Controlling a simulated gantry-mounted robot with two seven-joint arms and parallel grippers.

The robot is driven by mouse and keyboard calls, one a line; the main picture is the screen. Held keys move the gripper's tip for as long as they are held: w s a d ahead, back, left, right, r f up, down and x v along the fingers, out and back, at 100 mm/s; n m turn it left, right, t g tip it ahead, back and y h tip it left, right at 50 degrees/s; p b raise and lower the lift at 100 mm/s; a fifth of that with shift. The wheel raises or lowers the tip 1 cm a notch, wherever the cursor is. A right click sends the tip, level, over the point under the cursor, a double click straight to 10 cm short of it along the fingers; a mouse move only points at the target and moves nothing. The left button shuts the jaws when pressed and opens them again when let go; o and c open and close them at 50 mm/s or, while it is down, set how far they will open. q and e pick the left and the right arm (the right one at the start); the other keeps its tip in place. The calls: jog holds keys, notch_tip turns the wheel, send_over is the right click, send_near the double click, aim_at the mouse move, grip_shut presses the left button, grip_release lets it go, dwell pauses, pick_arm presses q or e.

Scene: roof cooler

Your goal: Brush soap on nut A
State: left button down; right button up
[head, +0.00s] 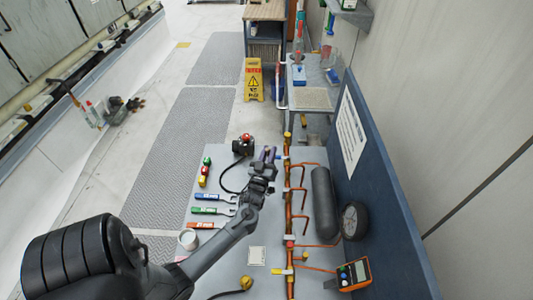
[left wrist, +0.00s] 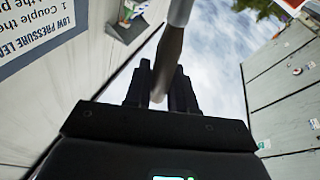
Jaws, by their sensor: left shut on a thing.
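My left gripper (head: 268,155) is over the grey table, just left of the upper part of the upright copper pipe (head: 289,210). In the left wrist view its fingers (left wrist: 160,88) are shut on a blurred stick with a pale upper part and a brown lower part, which looks like the brush (left wrist: 169,52). In the head view the brush is too small to make out clearly. Brass-coloured fittings sit along the pipe, one near its upper end (head: 288,135). I cannot tell which is nut A, or whether the brush touches any. My right gripper is not in view.
A white pot (head: 188,239) stands at the table's left edge, below blue (head: 210,197), green (head: 208,210) and orange (head: 205,225) wrenches. A black cylinder (head: 322,200) and an orange meter (head: 354,273) lie right of the pipe. A blue panel (head: 385,215) bounds the right.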

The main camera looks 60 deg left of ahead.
pick_arm(q)
jog(key=shift+w+d+f+b, duration=0.25)
jog(key=shift+w+f+b, duration=0.2)
jog(key=shift+f+b, duration=0.2)
jog(key=shift+w+d+f+b, duration=0.25)
jog(key=shift+w+f+b, duration=0.15)
jog(key=shift+f+b, duration=0.25)
jog(key=shift+w+d+f+b, duration=0.2)
jog(key=shift+w+d+b, duration=0.25)
jog(key=shift+w, duration=0.4)
jog(key=shift+w+d, duration=0.1)
jog(key=s+r+p, duration=0.1)
jog(key=p, duration=0.1)
jog(key=s+a+r+p, duration=0.1)
jog(key=r+p, duration=0.1)
jog(key=s+a+r+p, duration=0.1)
jog(key=shift+s+a+r+p, duration=0.1)
jog(key=shift+s+r+p, duration=0.25)
jog(key=shift+p, duration=0.05)
jog(key=shift+s+a+r, duration=0.15)
jog(key=shift+s+r, duration=0.1)
jog(key=shift+s, duration=0.05)
